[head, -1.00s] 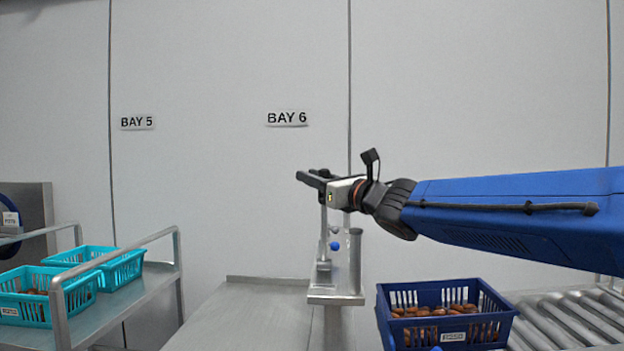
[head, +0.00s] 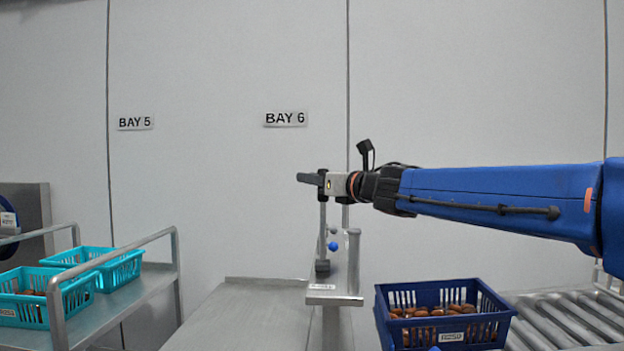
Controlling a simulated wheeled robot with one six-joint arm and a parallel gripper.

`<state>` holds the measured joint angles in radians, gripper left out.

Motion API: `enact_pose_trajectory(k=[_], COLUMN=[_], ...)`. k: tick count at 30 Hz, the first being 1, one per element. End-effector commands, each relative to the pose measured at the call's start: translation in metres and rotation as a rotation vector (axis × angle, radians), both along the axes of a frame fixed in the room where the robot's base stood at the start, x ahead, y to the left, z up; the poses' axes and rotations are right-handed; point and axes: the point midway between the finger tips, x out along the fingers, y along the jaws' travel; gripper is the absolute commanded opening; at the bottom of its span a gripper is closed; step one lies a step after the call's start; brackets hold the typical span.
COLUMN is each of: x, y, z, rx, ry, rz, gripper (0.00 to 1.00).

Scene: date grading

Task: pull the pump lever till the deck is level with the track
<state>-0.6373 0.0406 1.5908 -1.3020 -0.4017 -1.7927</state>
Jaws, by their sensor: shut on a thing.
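The pump lever (head: 323,232) is a thin grey upright rod rising from a dark block on a small metal stand (head: 335,299). My gripper (head: 311,179) is shut at the top of the lever, and its fingers hide the lever's upper end. The deck (head: 250,315) is a flat grey metal surface left of the stand. The track (head: 566,318) is a run of metal rollers at the right. A dark blue crate of dates (head: 383,303) sits between the stand and the rollers. The height of the deck against the track cannot be told.
A metal cart (head: 120,304) at the left carries two turquoise baskets (head: 117,270) and has raised rails. A grey wall with bay signs stands behind. A small blue knob (head: 333,246) is on the pump stand.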

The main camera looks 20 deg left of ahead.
Motion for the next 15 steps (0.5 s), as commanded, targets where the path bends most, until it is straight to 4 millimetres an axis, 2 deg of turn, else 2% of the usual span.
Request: enact_pose_trajectory(k=[7, 8, 9, 10, 15], x=[0.0008, 0.0008, 0.0008, 0.0008, 0.0010], y=[0.0011, 0.0011, 0.0011, 0.0010, 0.0005], z=[-0.0017, -0.0017, -0.0016, -0.0015, -0.0008], rx=[-0.003, -0.003, -0.002, -0.002, -0.001], ry=[0.006, 0.006, 0.006, 0.006, 0.005], rz=[0.001, 0.001, 0.001, 0.000, 0.000], gripper=[0.00, 0.28, 0.38, 0.43, 0.43])
